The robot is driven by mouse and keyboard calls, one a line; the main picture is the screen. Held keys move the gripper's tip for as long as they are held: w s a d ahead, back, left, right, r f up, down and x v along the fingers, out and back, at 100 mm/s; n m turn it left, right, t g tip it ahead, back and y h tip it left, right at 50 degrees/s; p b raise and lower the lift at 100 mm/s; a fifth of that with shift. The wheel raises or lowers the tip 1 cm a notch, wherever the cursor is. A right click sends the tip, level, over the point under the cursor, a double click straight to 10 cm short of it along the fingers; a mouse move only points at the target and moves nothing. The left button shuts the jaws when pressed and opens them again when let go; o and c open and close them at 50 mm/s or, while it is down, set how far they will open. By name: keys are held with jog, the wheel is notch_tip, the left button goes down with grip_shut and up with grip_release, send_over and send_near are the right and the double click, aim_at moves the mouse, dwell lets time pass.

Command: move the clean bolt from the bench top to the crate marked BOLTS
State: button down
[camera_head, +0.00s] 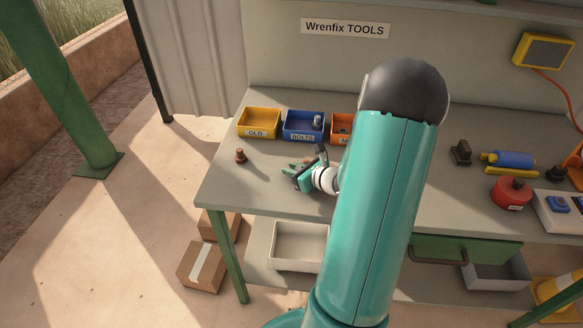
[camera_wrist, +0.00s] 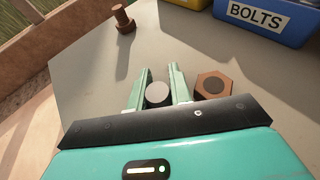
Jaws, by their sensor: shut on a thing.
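My gripper (camera_head: 291,174) is low over the left part of the bench top (camera_head: 225,185). In the wrist view its two green fingers (camera_wrist: 160,74) are shut on a grey, round-ended piece, which looks like the clean bolt (camera_wrist: 157,95). The bolt is seen end-on, so its length is hidden, and I cannot tell whether it touches the bench. The blue crate marked BOLTS (camera_head: 303,127) stands behind my gripper, with a grey piece (camera_head: 317,121) inside. This crate also shows at the top right of the wrist view (camera_wrist: 262,22).
A rusty bolt (camera_head: 240,156) stands on the bench to the left. A rusty nut (camera_wrist: 213,85) lies close beside the right finger. A yellow crate marked OLD (camera_head: 258,123) is left of BOLTS; an orange crate (camera_head: 341,128) is right, partly behind my arm.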

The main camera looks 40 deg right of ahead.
jog(key=shift+w, duration=0.15)
jog(key=shift+f, duration=0.1)
jog(key=c, duration=1.6)
grip_release()
jog(key=shift+f, duration=0.1)
jog(key=shift+o, duration=0.2)
